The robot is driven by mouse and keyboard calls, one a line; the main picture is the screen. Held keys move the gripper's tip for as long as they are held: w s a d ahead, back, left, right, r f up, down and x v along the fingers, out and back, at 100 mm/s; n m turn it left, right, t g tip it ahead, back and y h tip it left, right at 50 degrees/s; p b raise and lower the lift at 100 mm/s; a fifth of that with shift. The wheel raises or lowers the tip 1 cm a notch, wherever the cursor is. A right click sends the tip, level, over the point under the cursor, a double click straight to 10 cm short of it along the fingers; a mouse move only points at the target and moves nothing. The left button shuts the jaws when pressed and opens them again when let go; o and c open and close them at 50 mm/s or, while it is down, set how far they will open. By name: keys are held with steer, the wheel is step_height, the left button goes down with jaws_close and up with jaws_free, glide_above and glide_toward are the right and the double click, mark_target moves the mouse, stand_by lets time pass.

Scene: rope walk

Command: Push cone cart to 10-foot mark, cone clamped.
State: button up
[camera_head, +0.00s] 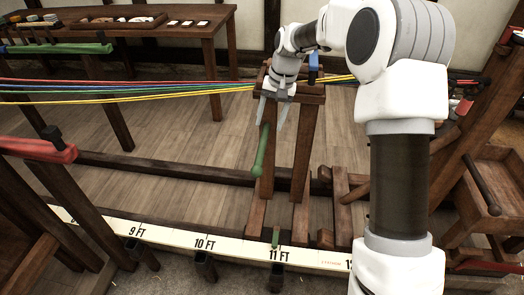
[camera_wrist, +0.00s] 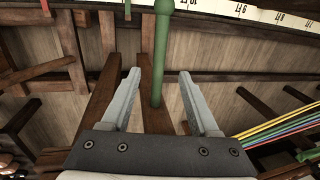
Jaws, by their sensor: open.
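The wooden cart frame (camera_head: 306,140) stands behind the floor scale (camera_head: 200,243), with a small green pointer (camera_head: 276,237) at its foot close to the 11 FT mark. The 10 FT mark lies to its left. A green bar handle (camera_head: 262,152) hangs on the cart's front. My gripper (camera_head: 273,112) points down at the cart's top. In the wrist view my gripper (camera_wrist: 158,76) is open, with the green handle (camera_wrist: 161,50) between its fingers and gaps on both sides. A blue part (camera_head: 314,68) shows on the cart's top. The cone and its clamping cannot be made out behind my arm.
Red, green, blue and yellow ropes (camera_head: 130,88) stretch from the left to the cart's top. A dark floor rail (camera_head: 150,168) runs behind the scale. A red-topped trestle (camera_head: 35,149) stands left. A table (camera_head: 150,33) is at the back.

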mark_target(261, 150)
steer(key=f+b, duration=0.1)
steer(key=f, duration=0.2)
steer(key=a+f, duration=0.1)
steer(key=f, duration=0.3)
steer(key=a+f+b, duration=0.1)
steer(key=f, duration=0.3)
steer(key=shift+w+a+f+b, duration=0.15)
steer(key=shift+w+b, duration=0.1)
steer(key=shift+b, duration=0.1)
jaws_close()
stand_by(0.7)
